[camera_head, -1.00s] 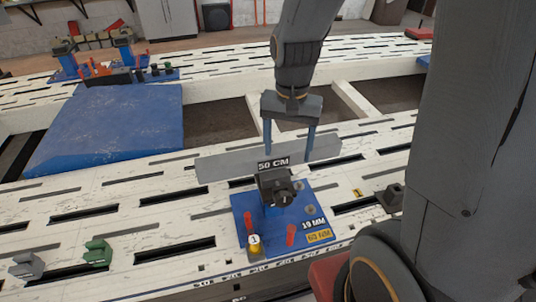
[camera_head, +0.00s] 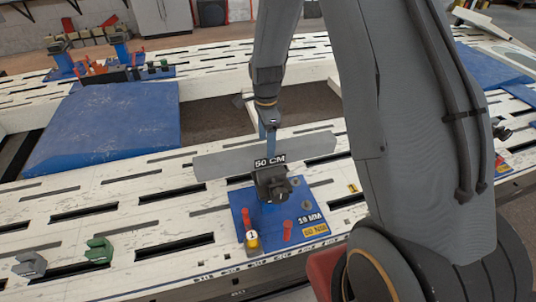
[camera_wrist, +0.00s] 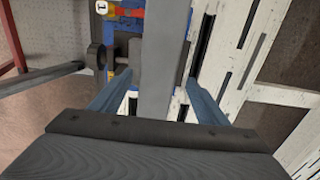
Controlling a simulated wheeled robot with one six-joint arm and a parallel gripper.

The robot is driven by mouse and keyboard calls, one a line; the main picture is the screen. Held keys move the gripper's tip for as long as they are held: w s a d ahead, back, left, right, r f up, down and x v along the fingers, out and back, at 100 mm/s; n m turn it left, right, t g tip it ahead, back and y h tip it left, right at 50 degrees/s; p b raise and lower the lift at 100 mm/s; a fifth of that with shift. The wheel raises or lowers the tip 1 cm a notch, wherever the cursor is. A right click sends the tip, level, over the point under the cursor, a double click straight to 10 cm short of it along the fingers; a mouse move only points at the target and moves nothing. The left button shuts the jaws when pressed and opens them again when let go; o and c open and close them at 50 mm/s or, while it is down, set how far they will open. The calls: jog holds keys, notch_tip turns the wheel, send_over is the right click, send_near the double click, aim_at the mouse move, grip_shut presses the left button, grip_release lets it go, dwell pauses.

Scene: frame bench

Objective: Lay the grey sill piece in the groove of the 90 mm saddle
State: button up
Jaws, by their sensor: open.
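My gripper (camera_head: 268,150) is above and behind that middle, seen edge-on. In the wrist view the bar (camera_wrist: 166,60) runs between the two blue fingers of my gripper (camera_wrist: 158,80). The fingers are apart, with gaps on both sides. I cannot tell which part is the 90 mm saddle; no groove is clear.
A green block (camera_head: 99,250) and a grey block (camera_head: 30,265) sit at front left. A large blue panel (camera_head: 110,125) lies behind. The slotted white bench (camera_head: 130,200) is otherwise mostly clear.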

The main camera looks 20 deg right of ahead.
jog(key=shift+s+d+f+p, duration=0.15)
jog(key=shift+f+p, duration=0.25)
jog(key=shift+f, duration=1.6)
grip_shut()
jog(key=shift+r, duration=0.1)
